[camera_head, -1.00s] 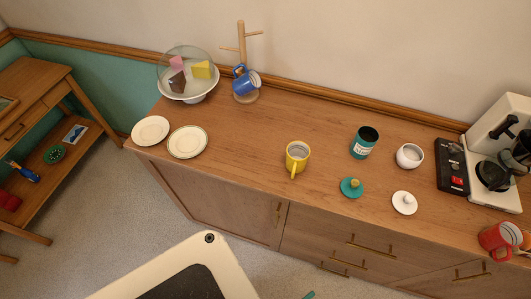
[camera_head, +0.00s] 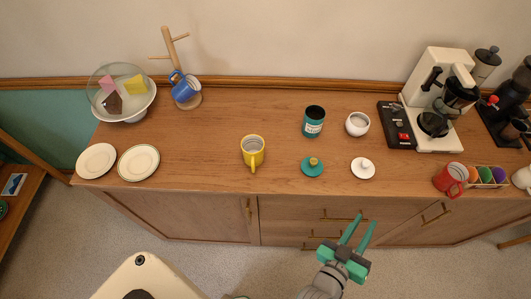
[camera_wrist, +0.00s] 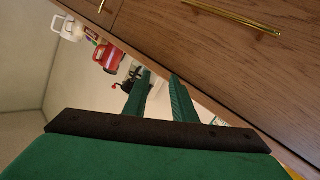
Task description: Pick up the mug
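Several mugs are in view, and the frames do not show which one the task means. A yellow mug (camera_head: 252,152) stands upright near the middle of the wooden cabinet top, its handle toward the front edge. A blue mug (camera_head: 185,90) hangs tilted on the wooden mug tree (camera_head: 172,52). A red mug (camera_head: 449,180) stands near the front edge at the right; what looks like it also shows in the wrist view (camera_wrist: 108,58). My gripper (camera_head: 364,219) is open and empty, in front of the cabinet drawers, right of the yellow mug. In the wrist view its green fingers (camera_wrist: 158,95) are apart.
A teal canister (camera_head: 314,122), its teal lid (camera_head: 312,167), a white pot (camera_head: 357,124) and a white lid (camera_head: 363,168) stand right of the yellow mug. Two plates (camera_head: 138,162) lie left. A coffee machine (camera_head: 437,100) stands at the right. Brass drawer handles (camera_head: 342,218) protrude near my gripper.

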